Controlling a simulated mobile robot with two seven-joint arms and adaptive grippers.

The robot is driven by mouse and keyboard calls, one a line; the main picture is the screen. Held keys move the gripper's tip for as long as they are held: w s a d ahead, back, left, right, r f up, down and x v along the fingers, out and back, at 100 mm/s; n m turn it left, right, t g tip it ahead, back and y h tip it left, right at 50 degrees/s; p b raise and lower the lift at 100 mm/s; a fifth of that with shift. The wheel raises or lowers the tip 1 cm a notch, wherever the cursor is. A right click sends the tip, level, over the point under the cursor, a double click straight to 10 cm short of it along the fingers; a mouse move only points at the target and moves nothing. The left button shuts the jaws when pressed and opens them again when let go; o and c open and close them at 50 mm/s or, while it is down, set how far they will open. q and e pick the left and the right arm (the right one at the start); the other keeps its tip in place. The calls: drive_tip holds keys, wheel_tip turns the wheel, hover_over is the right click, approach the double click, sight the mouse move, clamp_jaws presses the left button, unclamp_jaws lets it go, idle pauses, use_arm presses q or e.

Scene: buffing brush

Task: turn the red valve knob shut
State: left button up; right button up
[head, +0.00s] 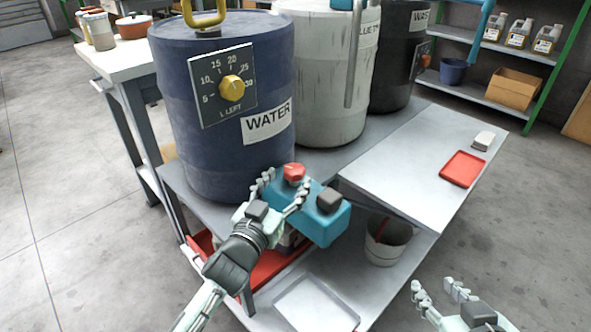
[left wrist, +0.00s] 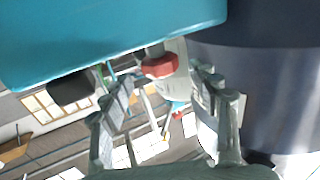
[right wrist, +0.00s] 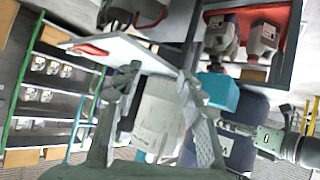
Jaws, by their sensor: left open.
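The red valve knob (head: 294,172) sits on top of a teal block (head: 325,228) at the front of the stand, beside a dark block-shaped knob (head: 330,200). My left gripper (head: 286,179) is open, with one finger on either side of the red knob. In the left wrist view, the red knob (left wrist: 160,67) shows between the spread fingers (left wrist: 163,80), with visible gaps on both sides. Whether a finger touches it is unclear. My right gripper (head: 437,287) is open and empty at the lower right, away from the stand. It is also spread in the right wrist view (right wrist: 158,78).
A blue water drum (head: 185,135) with a dial stands close behind my left gripper. White (head: 330,115) and black (head: 400,50) drums stand further back. A grey side shelf holds a red tray (head: 462,169). A white bucket (head: 386,243) stands on the lower shelf.

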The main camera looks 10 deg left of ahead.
sight(287, 176)
use_arm(q)
drive_tip(key=shift+w+d, duration=0.25)
drive_tip(key=shift+w, duration=0.9)
drive_tip(key=shift+w+d, duration=0.2)
drive_tip(key=shift+w, duration=0.95)
use_arm(e)
drive_tip(key=shift+w+a+r+t, duration=0.3)
drive_tip(key=shift+a+r, duration=0.1)
drive_tip(key=shift+r, duration=0.05)
use_arm(q)
drive_tip(key=shift+c, duration=0.3)
